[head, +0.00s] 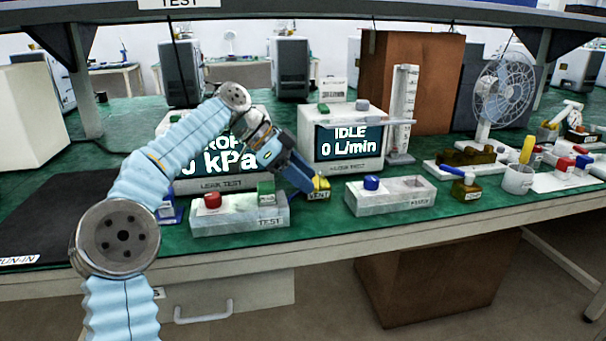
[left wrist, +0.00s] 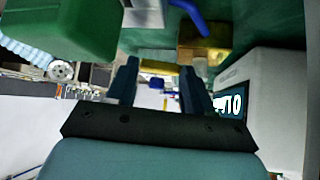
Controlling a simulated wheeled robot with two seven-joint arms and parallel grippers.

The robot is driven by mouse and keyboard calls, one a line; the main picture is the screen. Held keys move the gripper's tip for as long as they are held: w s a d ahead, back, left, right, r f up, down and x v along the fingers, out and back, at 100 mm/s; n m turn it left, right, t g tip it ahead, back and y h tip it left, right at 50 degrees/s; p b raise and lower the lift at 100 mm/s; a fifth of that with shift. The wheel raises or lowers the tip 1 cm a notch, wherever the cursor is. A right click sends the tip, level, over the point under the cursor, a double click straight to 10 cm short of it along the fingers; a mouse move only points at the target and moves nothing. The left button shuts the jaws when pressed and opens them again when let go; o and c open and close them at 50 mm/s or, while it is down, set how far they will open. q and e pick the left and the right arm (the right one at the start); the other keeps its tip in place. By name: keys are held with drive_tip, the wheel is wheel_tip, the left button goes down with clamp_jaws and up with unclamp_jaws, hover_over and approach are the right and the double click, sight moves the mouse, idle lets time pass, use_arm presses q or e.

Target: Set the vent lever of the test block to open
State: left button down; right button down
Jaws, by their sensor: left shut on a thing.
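The test block (head: 240,229) is a pale box labelled TEST near the front edge of the bench, with a red knob (head: 212,200) and a green block (head: 266,190) on top. Beside its right end stands a small brass-yellow vent valve (head: 318,196) labelled VENT. My left gripper (head: 312,186) reaches down to this valve from the upper left. In the left wrist view a yellow lever (left wrist: 160,68) lies across between the two fingers, and the gripper (left wrist: 160,88) is shut on it. The fingers partly hide the valve, so the lever's exact angle is unclear. My right gripper is in neither view.
Behind stand a display reading kPa (head: 225,162), partly behind my left arm, and a display reading IDLE 0 L/min (head: 348,143). A similar pale block (head: 400,200) with a blue knob (head: 371,183) stands to the right. A dark mat (head: 50,225) lies at left.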

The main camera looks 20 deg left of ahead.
use_arm(q)
drive_tip(key=c, duration=0.7)
unclamp_jaws()
drive_tip(key=p+v, duration=0.4)
drive_tip(key=v, duration=1)
drive_tip(key=shift+p, duration=0.3)
